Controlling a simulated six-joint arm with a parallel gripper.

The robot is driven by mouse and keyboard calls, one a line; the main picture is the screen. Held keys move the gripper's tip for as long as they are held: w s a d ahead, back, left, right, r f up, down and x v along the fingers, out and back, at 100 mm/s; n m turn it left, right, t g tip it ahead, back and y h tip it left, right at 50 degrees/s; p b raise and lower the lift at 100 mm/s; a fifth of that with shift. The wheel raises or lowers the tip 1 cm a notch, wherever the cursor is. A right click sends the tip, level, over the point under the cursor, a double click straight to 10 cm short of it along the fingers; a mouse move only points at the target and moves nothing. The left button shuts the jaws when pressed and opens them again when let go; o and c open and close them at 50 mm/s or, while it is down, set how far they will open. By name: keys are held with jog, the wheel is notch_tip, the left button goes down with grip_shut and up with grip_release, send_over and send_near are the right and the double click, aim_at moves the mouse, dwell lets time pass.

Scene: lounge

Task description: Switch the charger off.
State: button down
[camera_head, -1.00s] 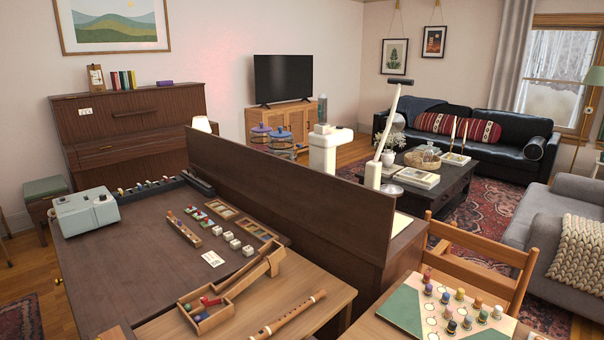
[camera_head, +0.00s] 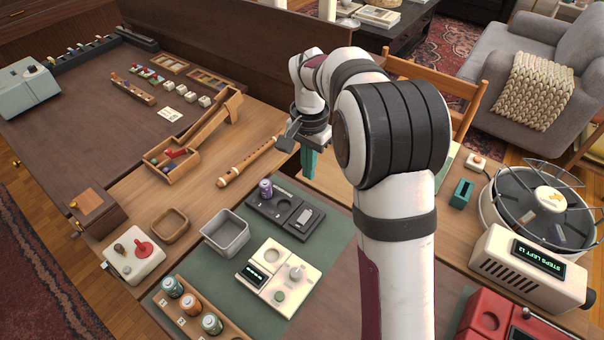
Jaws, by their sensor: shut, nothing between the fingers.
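A dark charger-like unit (camera_head: 285,216) lies on the green mat, with round wells and a small grey switch-like piece (camera_head: 305,217) at its right. I cannot read the switch's position. A purple cell (camera_head: 265,188) stands upright at its far left. A cream unit (camera_head: 265,292) with a green-lit display, a pale knob and a green button sits nearer; I cannot tell for certain which unit is the charger. My gripper (camera_head: 309,166) has teal fingers, is shut and empty, and points down above the table beyond the dark unit.
A grey bin (camera_head: 225,233) stands left of the dark unit. A wooden rack of cans or cells (camera_head: 205,312) is at the front. A wooden flute (camera_head: 247,161) lies behind. A white box with a red knob (camera_head: 135,262) is at left. A round machine (camera_head: 540,210) stands right.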

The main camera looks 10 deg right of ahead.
jog(key=shift+a, duration=0.1)
jog(key=shift+s+a+r, duration=0.35)
jog(key=shift+s+a, duration=0.1)
jog(key=shift+s, duration=0.1)
notch_tip(320, 180, up, 14)
jog(key=s+a, duration=0.1)
jog(key=shift+s+a, duration=0.2)
dwell(0.4)
jog(key=shift+f, duration=0.1)
jog(key=s+f+n, duration=0.1)
jog(key=s+f, duration=0.2)
jog(key=s, duration=0.6)
jog(key=s+f+n+y, duration=0.1)
jog(key=s+f, duration=0.2)
jog(key=s, duration=0.7)
jog(key=s+f+n, duration=0.1)
jog(key=s+f, duration=0.3)
jog(key=s, duration=0.6)
jog(key=shift+s+y, duration=0.15)
jog(key=shift+y, duration=0.25)
